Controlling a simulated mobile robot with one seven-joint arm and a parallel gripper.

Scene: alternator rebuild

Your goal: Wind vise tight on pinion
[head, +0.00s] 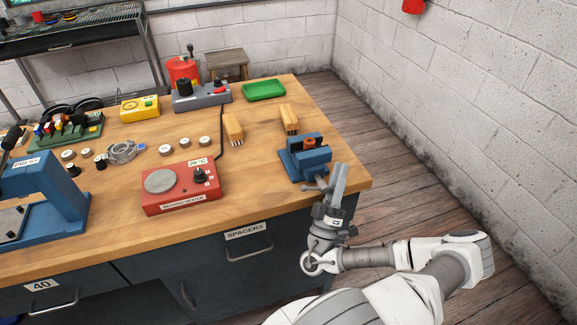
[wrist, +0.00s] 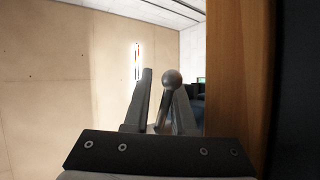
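The blue vise (head: 305,158) stands at the bench's front right corner. An orange-brown part (head: 310,142) sits at its dark jaws; I cannot tell whether this is the pinion or how firmly it is held. The vise's grey handle (head: 317,187) is at the vise's front, partly hidden by my gripper. My gripper (head: 341,172) points upward beside the handle. In the wrist view, the ball-ended handle bar (wrist: 171,78) stands between my two fingers (wrist: 165,100), closer to the right one, with a gap to the left finger. The fingers look open around it.
A red warming heater (head: 180,187) lies left of the vise. Wooden blocks (head: 289,119) and a green tray (head: 264,90) are behind it. The bench's edge (head: 357,184) is close to my gripper. Open floor and a wall lie to the right.

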